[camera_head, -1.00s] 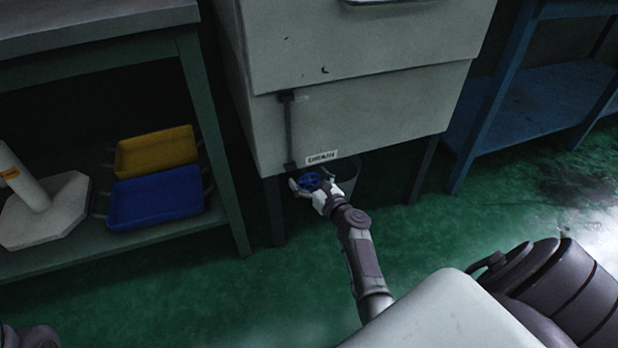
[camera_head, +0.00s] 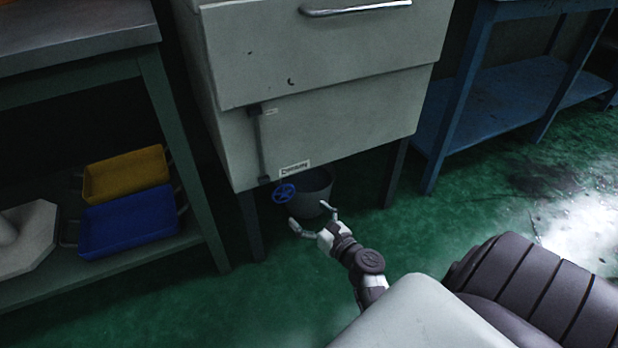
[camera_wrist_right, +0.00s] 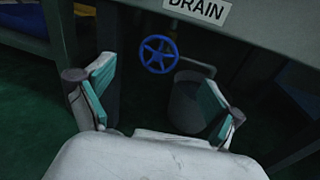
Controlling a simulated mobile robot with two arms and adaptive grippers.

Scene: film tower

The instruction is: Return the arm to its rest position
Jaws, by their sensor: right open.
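My right gripper (camera_head: 312,222) is open and empty, low in front of the grey cabinet, above the green floor. Its two fingers (camera_wrist_right: 155,95) also show spread in the right wrist view. A blue valve wheel (camera_head: 285,193) sits under the cabinet's lower front edge, beneath the DRAIN label (camera_head: 295,169). The wheel (camera_wrist_right: 158,54) shows whole in the right wrist view, beyond the fingers and apart from them. My left gripper is not in view.
A grey bucket (camera_head: 316,183) stands on the floor under the cabinet (camera_head: 335,115). A green bench (camera_head: 75,50) with yellow (camera_head: 125,176) and blue trays (camera_head: 128,222) stands at left. A blue table (camera_head: 510,100) stands at right. The floor (camera_head: 255,310) in front is clear.

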